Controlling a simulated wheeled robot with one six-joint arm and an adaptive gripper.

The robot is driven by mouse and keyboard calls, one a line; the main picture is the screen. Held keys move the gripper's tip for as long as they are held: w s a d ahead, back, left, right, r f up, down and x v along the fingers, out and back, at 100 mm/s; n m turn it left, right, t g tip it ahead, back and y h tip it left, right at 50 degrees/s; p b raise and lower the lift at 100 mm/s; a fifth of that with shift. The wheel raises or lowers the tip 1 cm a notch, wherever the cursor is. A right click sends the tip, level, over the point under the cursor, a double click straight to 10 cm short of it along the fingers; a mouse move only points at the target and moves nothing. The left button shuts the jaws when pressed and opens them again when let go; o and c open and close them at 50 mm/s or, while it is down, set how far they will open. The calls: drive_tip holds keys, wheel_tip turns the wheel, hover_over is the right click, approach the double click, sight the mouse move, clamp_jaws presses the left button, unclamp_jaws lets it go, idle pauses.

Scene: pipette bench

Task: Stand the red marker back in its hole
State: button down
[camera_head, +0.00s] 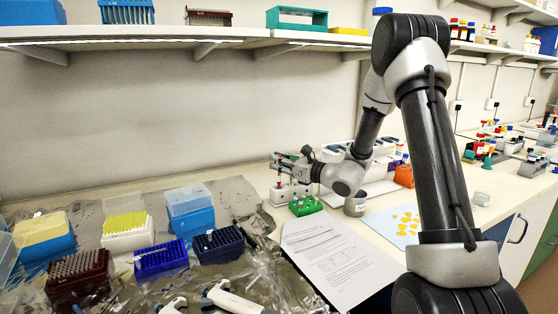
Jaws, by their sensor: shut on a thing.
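My gripper (278,162) is at the back of the bench, reaching left and held above a small white-and-grey holder (283,194). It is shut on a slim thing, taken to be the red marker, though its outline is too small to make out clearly. A small red spot (279,184) shows just below the fingertips. I cannot tell whether it is the marker's end or part of the holder. The holder's holes cannot be made out at this size.
A green rack (305,206) stands just in front of the holder, with a grey cup (355,206) to its right. Printed paper (328,262) lies in front. Tip boxes (127,232) crowd the left on crumpled foil. A shelf (150,34) runs above.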

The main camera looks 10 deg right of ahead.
drive_tip(key=shift+f, duration=0.2)
drive_tip(key=shift+f, duration=1.05)
drive_tip(key=c, duration=1.4)
unclamp_jaws()
drive_tip(key=v, duration=1.2)
drive_tip(key=shift+d, duration=0.1)
drive_tip(key=shift+f, duration=0.1)
